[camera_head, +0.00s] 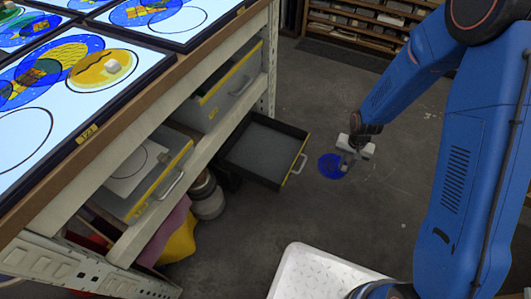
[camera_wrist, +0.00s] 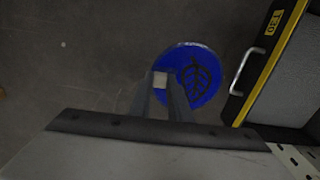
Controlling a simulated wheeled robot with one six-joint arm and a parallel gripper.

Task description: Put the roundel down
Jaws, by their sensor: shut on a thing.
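The roundel (camera_head: 332,166) is a blue disc, held in the air beside the open drawer in the head view. In the wrist view the roundel (camera_wrist: 196,69) shows a dark leaf pattern. My gripper (camera_head: 347,166) is shut on a pale knob on the roundel; in the wrist view the fingertips (camera_wrist: 160,82) close on this small light block. The open drawer (camera_head: 297,166) is dark with a grey floor and a yellow front edge, and looks empty. In the wrist view the drawer's yellow front (camera_wrist: 272,58) and handle lie right of the roundel, apart from it.
A workbench (camera_head: 215,40) on the left carries lit panels with coloured discs. Other drawers (camera_head: 150,180) sit under it, one partly open. A jar (camera_head: 207,200) and yellow cloth lie below. A white textured platform (camera_head: 320,275) is in front. Shelves stand at the back; the floor between is clear.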

